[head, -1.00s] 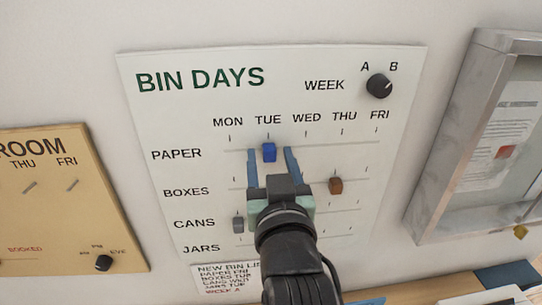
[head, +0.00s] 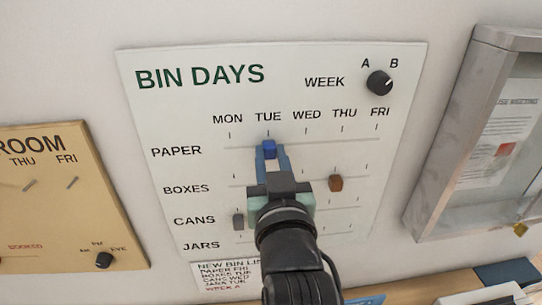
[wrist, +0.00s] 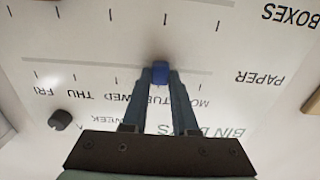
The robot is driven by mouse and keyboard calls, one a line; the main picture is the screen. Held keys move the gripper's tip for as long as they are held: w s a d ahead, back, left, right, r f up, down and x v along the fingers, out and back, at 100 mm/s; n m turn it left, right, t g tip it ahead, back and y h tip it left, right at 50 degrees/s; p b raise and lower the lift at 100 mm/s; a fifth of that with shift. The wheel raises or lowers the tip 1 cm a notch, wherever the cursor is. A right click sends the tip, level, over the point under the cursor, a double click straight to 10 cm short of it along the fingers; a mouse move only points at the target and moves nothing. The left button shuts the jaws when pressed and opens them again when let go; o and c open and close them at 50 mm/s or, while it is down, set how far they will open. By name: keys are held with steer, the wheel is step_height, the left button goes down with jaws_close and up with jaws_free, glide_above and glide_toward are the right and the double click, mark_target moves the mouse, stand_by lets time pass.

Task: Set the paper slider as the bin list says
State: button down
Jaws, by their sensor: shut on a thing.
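The white BIN DAYS board (head: 190,115) hangs on the wall. Its blue paper slider (head: 269,148) sits on the PAPER row under TUE. My gripper (head: 270,156) reaches up from below and is shut on the blue slider. In the wrist view the blue slider (wrist: 160,73) shows upside down between my two fingertips (wrist: 161,80). The bin list (head: 228,275), a paper below the board, reads PAPER FRI, BOXES TUE, CANS WED, JARS TUE and WEEK A. My arm hides part of the JARS row.
A brown slider (head: 336,183) sits on the BOXES row near THU. A grey slider (head: 238,221) is on CANS under MON. The black week knob (head: 379,83) is at the upper right. The PAPER track right of the blue slider is clear. A metal-framed case (head: 435,190) stands at the right.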

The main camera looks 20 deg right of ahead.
mark_target(376, 137)
stand_by(0.8)
steer(key=s+d+b, duration=0.1)
steer(key=d, duration=0.5)
steer(key=s+d, duration=0.2)
steer(key=d, duration=0.4)
steer(key=s+d+b, duration=0.1)
steer(key=s+d, duration=0.1)
steer(key=d, duration=0.4)
steer(key=shift+s+d+r+b, duration=0.1)
steer(key=shift+s+b, duration=0.05)
steer(key=shift+b, duration=0.15)
steer(key=c, duration=0.7)
jaws_free()
steer(key=shift+d, duration=0.15)
steer(key=shift+s+a+b, duration=0.25)
steer(key=shift+s+b, duration=0.1)
steer(key=shift+s, duration=0.15)
steer(key=b+v, duration=0.4)
steer(key=v, duration=0.8)
